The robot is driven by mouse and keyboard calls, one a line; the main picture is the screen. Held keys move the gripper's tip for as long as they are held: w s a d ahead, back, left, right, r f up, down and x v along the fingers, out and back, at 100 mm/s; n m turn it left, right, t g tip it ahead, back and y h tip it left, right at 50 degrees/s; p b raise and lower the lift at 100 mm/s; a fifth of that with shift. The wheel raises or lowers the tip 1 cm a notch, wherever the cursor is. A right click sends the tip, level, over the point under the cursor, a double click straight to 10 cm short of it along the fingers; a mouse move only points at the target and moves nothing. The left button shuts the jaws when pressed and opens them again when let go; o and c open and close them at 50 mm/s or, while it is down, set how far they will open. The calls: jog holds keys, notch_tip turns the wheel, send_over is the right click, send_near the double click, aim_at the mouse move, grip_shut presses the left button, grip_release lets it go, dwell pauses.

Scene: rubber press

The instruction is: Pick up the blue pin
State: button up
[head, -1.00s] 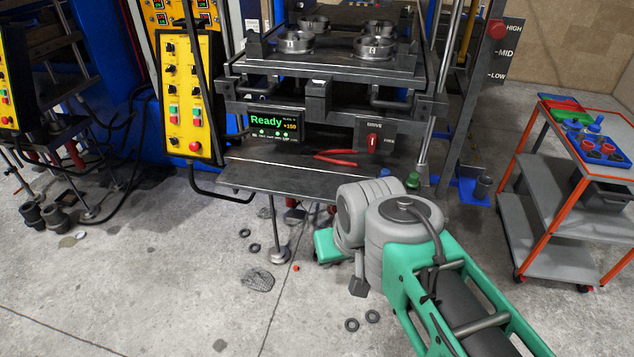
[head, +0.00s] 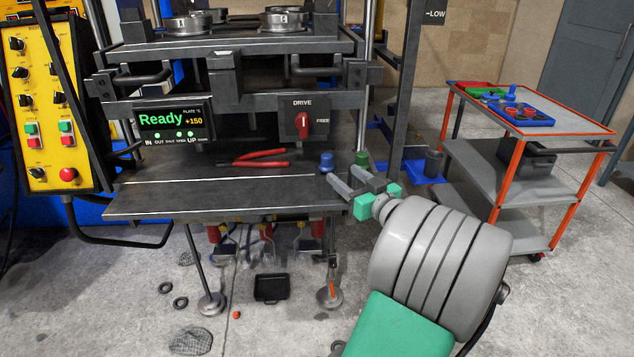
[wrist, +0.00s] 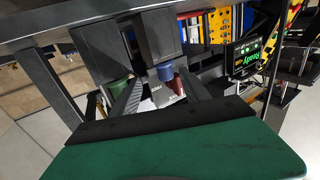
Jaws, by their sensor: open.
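The blue pin (head: 326,161) stands upright near the right end of the press's dark front table (head: 220,192). It also shows in the wrist view (wrist: 165,72), near the middle. A green pin (head: 362,159) stands a little to its right, and it shows at the left in the wrist view (wrist: 117,88). My gripper (head: 341,174) is open and empty at the table's right end. In the head view its fingers point toward the back, just in front of the two pins. The exact gap between the fingers and the blue pin is hard to tell.
Red-handled pliers (head: 262,158) lie on the table left of the pins. The red DRIVE switch (head: 303,122) is on the press behind. The screen (head: 175,122) reads Ready. A trolley (head: 570,129) with a blue tray (head: 520,117) stands at the right.

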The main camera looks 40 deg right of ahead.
aim_at(330, 165)
jog(key=w, duration=0.2)
jog(key=w+p, duration=0.1)
jog(key=w, duration=0.5)
jog(key=shift+d+r, duration=0.15)
jog(key=shift+r, duration=0.2)
jog(key=shift+c, duration=0.3)
jog(key=shift+s+f, duration=0.1)
jog(key=shift+f, duration=0.05)
grip_shut()
